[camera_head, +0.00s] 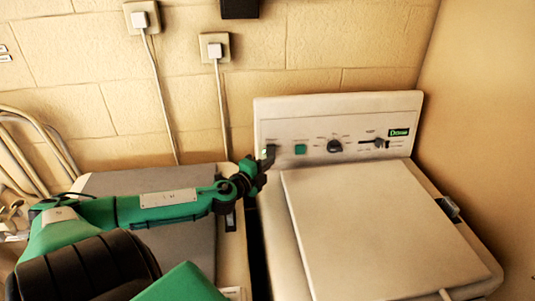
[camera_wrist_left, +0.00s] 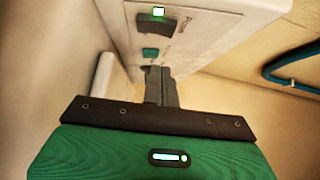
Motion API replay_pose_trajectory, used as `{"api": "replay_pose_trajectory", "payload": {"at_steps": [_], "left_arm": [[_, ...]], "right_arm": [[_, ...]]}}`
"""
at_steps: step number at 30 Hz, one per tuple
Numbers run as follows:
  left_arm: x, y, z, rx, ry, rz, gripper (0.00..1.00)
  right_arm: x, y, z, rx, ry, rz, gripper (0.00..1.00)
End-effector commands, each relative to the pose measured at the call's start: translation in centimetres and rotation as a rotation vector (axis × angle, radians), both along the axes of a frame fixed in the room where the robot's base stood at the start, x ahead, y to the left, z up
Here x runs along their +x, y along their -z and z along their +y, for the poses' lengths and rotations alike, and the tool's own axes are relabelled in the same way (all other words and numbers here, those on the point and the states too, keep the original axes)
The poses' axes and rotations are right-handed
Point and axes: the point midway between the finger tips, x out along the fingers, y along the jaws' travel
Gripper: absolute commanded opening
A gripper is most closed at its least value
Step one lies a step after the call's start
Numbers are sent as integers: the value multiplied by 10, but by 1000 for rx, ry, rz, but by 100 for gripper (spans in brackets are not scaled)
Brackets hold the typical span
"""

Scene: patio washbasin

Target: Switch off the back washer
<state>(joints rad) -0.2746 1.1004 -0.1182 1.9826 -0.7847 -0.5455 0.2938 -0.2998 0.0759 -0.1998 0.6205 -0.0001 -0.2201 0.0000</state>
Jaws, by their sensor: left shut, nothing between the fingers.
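A white washer (camera_head: 380,230) with a flat lid stands at the right in the head view. Its upright control panel (camera_head: 350,112) carries a dark rocker switch (camera_head: 271,147), a green button (camera_head: 300,149), a round black knob (camera_head: 335,146) and a slider (camera_head: 379,142). My left gripper (camera_head: 267,160) is shut and empty, close to the panel's left end and partly covering the switch area. In the left wrist view the fingers (camera_wrist_left: 159,72) point at the panel just below the green button (camera_wrist_left: 150,52). The rocker switch (camera_wrist_left: 156,23) has a lit light (camera_wrist_left: 158,12) beside it. Contact cannot be told.
A second machine with a grey lid (camera_head: 150,178) stands to the left, partly behind my left arm. Wall sockets (camera_head: 215,47) with hanging cables are above. A wall closes the right side. Metal tubing (camera_head: 40,135) stands at the far left.

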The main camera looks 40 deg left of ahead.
Motion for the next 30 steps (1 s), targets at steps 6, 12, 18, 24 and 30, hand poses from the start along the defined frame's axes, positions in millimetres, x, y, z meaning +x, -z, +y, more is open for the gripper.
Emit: {"api": "replay_pose_trajectory", "payload": {"at_steps": [6, 12, 18, 24, 30], "left_arm": [[20, -2, 14, 1, -2, -1, 0], [31, 1, 28, 1, -1, -1, 0], [34, 3, 32, -1, 0, 0, 0], [34, 3, 32, 0, 0, 0, 0], [36, 2, 35, 0, 0, 1, 0]], "right_arm": [[0, -10, -3, -3, -1, 0, 36], [0, -15, -6, -7, -2, 1, 36], [0, -15, -6, -7, -2, 1, 36], [0, -15, -6, -7, -2, 1, 36], [0, -13, -5, -5, -2, 1, 36]]}}
